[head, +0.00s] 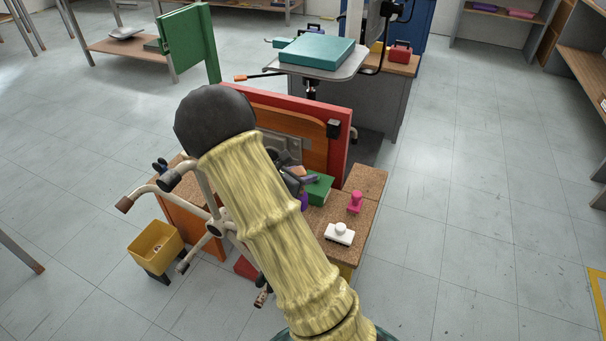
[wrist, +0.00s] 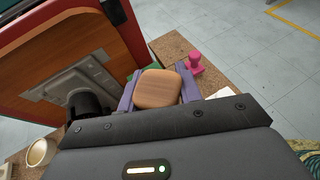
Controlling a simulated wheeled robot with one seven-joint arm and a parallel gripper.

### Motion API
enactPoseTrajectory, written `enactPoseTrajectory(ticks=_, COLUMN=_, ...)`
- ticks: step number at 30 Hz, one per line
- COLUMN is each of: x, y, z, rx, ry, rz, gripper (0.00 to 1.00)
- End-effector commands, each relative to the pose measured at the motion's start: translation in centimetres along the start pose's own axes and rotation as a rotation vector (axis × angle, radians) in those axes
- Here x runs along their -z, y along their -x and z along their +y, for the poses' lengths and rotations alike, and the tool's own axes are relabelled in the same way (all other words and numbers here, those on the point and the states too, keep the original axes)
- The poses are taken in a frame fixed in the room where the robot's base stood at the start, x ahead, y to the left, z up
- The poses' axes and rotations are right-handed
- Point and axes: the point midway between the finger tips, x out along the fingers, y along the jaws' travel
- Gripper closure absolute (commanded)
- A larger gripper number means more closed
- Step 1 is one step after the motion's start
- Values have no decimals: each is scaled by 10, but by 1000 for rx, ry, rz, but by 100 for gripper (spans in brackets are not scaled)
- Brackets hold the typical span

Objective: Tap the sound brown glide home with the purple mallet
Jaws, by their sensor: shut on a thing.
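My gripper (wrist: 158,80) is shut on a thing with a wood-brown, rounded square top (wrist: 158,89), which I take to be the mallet. In the head view, a small purple part (head: 304,201) shows below my gripper (head: 293,178), partly hidden by my arm. A chair base with pale metal legs (head: 150,189) stands left of my arm. One leg tip has a brown glide (head: 124,204); other tips look darker or greyer. Part of the base is hidden behind my arm. I cannot tell which glide is sound. My gripper is to the right of the base, apart from the brown glide.
A red and orange panel (head: 342,150) stands just behind my gripper. A green box (head: 320,188), a pink knobbed thing (head: 355,203) and a white block (head: 339,234) are on the cork-brown bench (head: 367,180). A yellow bin (head: 155,247) stands at left. The floor at right is clear.

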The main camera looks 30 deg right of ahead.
Motion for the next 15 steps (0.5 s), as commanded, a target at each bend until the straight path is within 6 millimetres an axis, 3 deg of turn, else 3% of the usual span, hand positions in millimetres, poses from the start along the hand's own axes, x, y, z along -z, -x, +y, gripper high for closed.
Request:
enactPoseTrajectory(ticks=8, x=-8, y=6, z=1, rx=-5, ry=2, rz=-2, gripper=100)
enactPoseTrajectory(ticks=15, x=-33, y=31, z=6, rx=-28, ry=13, rz=-4, gripper=100)
